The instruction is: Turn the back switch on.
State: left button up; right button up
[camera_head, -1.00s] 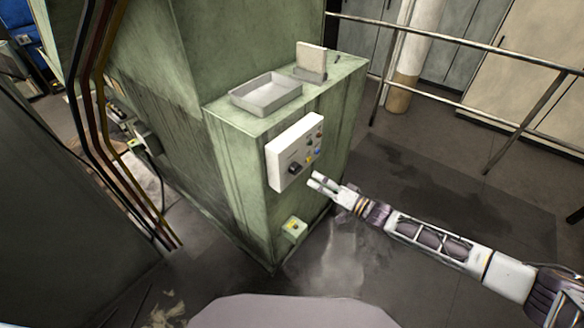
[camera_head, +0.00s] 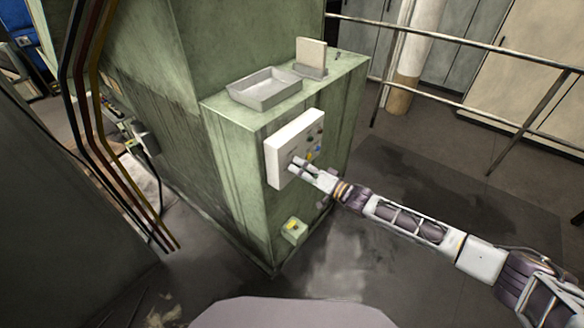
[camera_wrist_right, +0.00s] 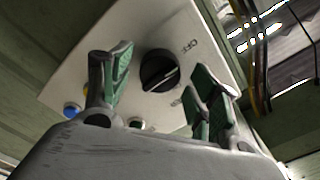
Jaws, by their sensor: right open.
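A white control panel (camera_head: 288,140) is mounted on the side of the green machine cabinet. In the right wrist view the panel (camera_wrist_right: 172,32) carries a black rotary switch (camera_wrist_right: 158,71) with a light pointer line and small lettering beside it. My right gripper (camera_head: 294,163) is in front of the panel's lower left part and hides the switch in the head view. In the right wrist view my right gripper (camera_wrist_right: 162,85) is open, with one finger on each side of the switch; contact cannot be made out. My left gripper is not in view.
Coloured buttons sit on the panel, a blue one (camera_wrist_right: 72,108) among them. A grey tray (camera_head: 264,90) and an upright plate lie on the cabinet top. A small box with a yellow button (camera_head: 293,230) is below. A metal railing (camera_head: 450,95) runs behind.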

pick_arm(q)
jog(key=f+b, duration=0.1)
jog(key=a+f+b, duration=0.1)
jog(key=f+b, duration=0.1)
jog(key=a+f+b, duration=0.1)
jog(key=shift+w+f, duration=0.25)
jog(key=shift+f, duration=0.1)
pick_arm(e)
jog(key=n, duration=1.1)
jog(key=shift+w+a, duration=0.15)
jog(key=shift+a, duration=0.1)
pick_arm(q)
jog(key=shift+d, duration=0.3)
